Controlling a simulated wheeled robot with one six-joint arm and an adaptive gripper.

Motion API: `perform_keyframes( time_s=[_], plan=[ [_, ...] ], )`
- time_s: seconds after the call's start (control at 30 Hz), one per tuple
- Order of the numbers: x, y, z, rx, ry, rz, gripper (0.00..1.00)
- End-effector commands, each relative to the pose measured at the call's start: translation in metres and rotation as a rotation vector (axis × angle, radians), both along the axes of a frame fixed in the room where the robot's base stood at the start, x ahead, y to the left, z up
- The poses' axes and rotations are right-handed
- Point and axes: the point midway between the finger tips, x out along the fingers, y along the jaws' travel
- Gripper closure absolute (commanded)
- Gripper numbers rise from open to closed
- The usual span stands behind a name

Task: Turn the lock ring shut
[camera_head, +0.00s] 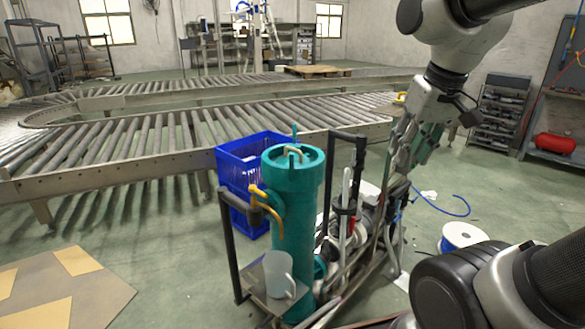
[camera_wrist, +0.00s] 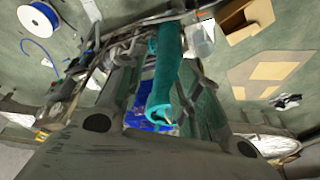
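A tall teal cylindrical housing (camera_head: 295,225) stands upright on a cart frame. Its wider top collar, which looks like the lock ring (camera_head: 293,176), carries a bent pale handle on the lid and a small teal upright pin at the back. The housing also shows in the wrist view (camera_wrist: 168,60), with its ring-shaped top (camera_wrist: 160,110) between my fingers in the picture. My gripper (camera_head: 403,158) hangs to the right of the housing, clear of it. Its fingers are apart and nothing shows between them up close. I cannot tell how far the ring is turned.
A yellow tap (camera_head: 268,208) juts from the housing's left side above a translucent jug (camera_head: 279,274). Dark posts and pipework stand right of the housing. A blue crate (camera_head: 238,165) is behind it. A roller conveyor (camera_head: 150,140) crosses the back. A cable spool (camera_head: 463,237) lies at right.

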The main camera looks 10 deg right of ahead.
Motion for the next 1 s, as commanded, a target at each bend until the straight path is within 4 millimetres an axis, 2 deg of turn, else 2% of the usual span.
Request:
perform_keyframes(
  time_s=[0.03, 0.17, 0.27, 0.47, 0.6, 0.7, 0.8, 1.0],
  plan=[
    [0.022, 0.006, 0.004, 0.007, 0.026, -0.007, 0.66],
    [0.076, 0.026, 0.012, 0.024, 0.081, -0.042, 0.66],
    [0.118, 0.045, 0.01, 0.032, 0.124, -0.07, 0.66],
    [0.2, 0.091, -0.012, 0.036, 0.207, -0.128, 0.66],
    [0.248, 0.126, -0.04, 0.03, 0.259, -0.168, 0.66],
    [0.272, 0.147, -0.06, 0.024, 0.287, -0.193, 0.66],
    [0.287, 0.162, -0.074, 0.02, 0.304, -0.21, 0.66],
    [0.296, 0.171, -0.091, 0.016, 0.317, -0.222, 0.66]
  ],
)
